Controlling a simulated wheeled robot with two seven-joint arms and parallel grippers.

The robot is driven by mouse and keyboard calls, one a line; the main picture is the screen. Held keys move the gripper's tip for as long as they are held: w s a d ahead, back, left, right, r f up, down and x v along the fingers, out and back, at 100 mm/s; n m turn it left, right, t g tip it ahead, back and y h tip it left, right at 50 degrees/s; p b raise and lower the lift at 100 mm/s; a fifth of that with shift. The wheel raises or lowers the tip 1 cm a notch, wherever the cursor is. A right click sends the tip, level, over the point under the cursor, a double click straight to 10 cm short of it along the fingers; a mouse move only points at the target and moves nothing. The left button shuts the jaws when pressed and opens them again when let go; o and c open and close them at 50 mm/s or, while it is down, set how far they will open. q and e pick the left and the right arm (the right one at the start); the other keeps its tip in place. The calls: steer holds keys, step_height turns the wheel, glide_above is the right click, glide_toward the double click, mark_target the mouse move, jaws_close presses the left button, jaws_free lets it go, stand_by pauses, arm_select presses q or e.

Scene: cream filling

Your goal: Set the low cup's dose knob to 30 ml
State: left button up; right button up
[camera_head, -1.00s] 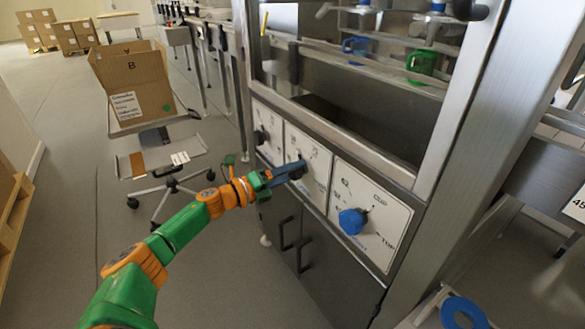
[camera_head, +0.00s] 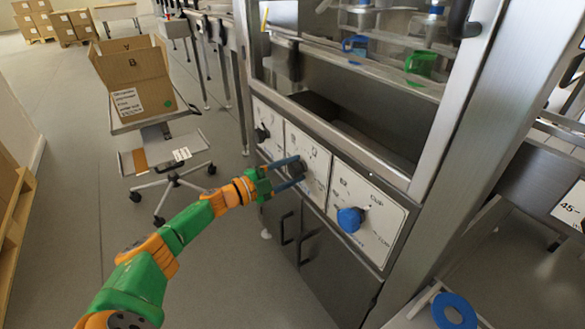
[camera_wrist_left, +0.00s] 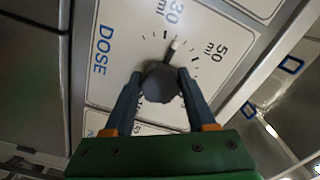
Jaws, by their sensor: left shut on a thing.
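The dark dose knob (camera_head: 297,169) sits on the white middle panel (camera_head: 318,170) of the machine front. In the left wrist view, the knob (camera_wrist_left: 160,82) is round and grey, with a pale-tipped pointer. The pointer lies between the 30 ml mark (camera_wrist_left: 172,10) and the 50 ml mark (camera_wrist_left: 217,48). The word DOSE is printed at the left. My left gripper (camera_head: 290,172) is shut on the knob, with one blue finger on each side. My right gripper is not in view. Blue (camera_head: 355,44) and green (camera_head: 420,64) cups stand higher in the machine; I cannot tell which is low.
A blue knob (camera_head: 350,219) is on the right panel, and another dark knob (camera_head: 261,134) is on the left panel. Cabinet doors with handles lie below. A cart with an open cardboard box (camera_head: 130,75) stands at the left.

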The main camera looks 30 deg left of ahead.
arm_select(q)
steer(key=shift+n, duration=1.6)
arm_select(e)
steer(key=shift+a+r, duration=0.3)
arm_select(q)
steer(key=o, duration=1.4)
steer(key=shift+c, duration=0.2)
